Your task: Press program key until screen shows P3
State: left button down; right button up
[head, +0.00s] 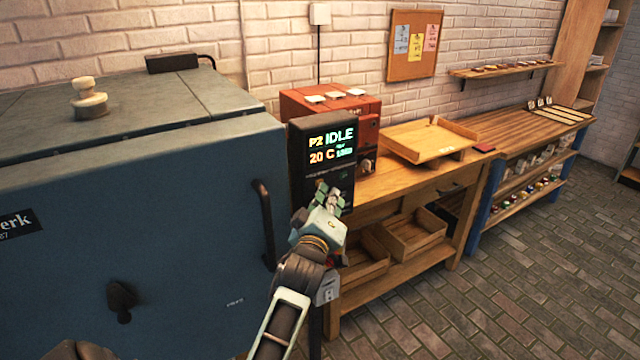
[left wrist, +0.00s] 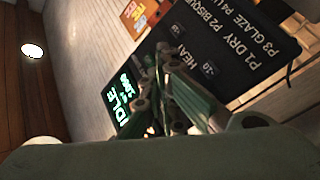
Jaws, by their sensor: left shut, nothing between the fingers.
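The kiln's dark control panel (head: 344,184) stands at the front right corner of the blue-grey kiln (head: 190,240). Its lit screen (head: 331,148) reads P2, IDLE and 20 C. The screen also shows, rotated, in the left wrist view (left wrist: 122,100). My left gripper (head: 328,190) is shut and empty, its fingertips in front of the panel just below the screen. The fingers and arm hide most of the keys, so I cannot tell whether a tip touches one. In the left wrist view a program list (left wrist: 235,45) reads P1 DRY, P2 BISQ, P3 GLAZE. My right gripper is not in view.
A kiln door handle (head: 264,225) is just left of my left gripper. A red machine (head: 365,108) stands behind the panel. A wooden workbench (head: 400,180) with a tray (head: 425,140) and crates below extends right. The brick floor (head: 510,290) at right is clear.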

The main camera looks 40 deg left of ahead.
pick_arm(q)
jog(key=shift+w+a, duration=0.15)
jog(key=shift+a, duration=0.2)
dwell(0.5)
jog(key=shift+d, duration=0.1)
jog(key=shift+s+d, duration=0.35)
jog(key=shift+d, duration=0.25)
jog(key=d, duration=0.1)
jog(key=s+d, duration=0.1)
jog(key=d, duration=0.1)
jog(key=s+d, duration=0.1)
jog(key=shift+d+p, duration=0.35)
jog(key=shift+p, duration=0.05)
jog(key=shift+w, duration=0.1)
dwell(0.6)
